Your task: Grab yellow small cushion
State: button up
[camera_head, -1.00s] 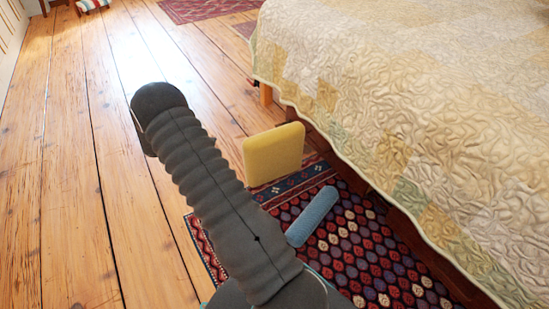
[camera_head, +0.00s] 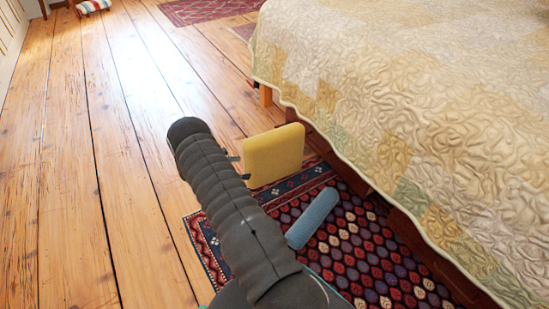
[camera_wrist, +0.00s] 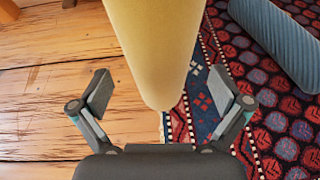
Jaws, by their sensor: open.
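The yellow small cushion (camera_head: 273,155) stands upright on its edge at the far end of the patterned rug, beside the bed. In the wrist view the cushion (camera_wrist: 158,45) is seen along its narrow side, and its near end lies between the two fingers. My gripper (camera_wrist: 161,92) is open, one finger on each side of the cushion with a gap on both sides. In the head view my gripper's fingertips (camera_head: 240,167) show just left of the cushion; the rest of the gripper is hidden behind my arm.
A blue bolster (camera_head: 313,217) lies on the patterned rug (camera_head: 365,262), right of my arm; it also shows in the wrist view (camera_wrist: 280,40). The quilted bed (camera_head: 400,100) blocks the right side. Wooden floor (camera_head: 80,180) is clear on the left.

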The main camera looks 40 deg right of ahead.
jog(key=shift+f+x, duration=0.2)
jog(key=shift+x, duration=1.25)
jog(key=shift+f+x, duration=0.2)
jog(key=shift+x, duration=1.2)
jog(key=shift+w+a, duration=0.1)
jog(key=shift+a, duration=0.1)
jog(key=c, duration=1.4)
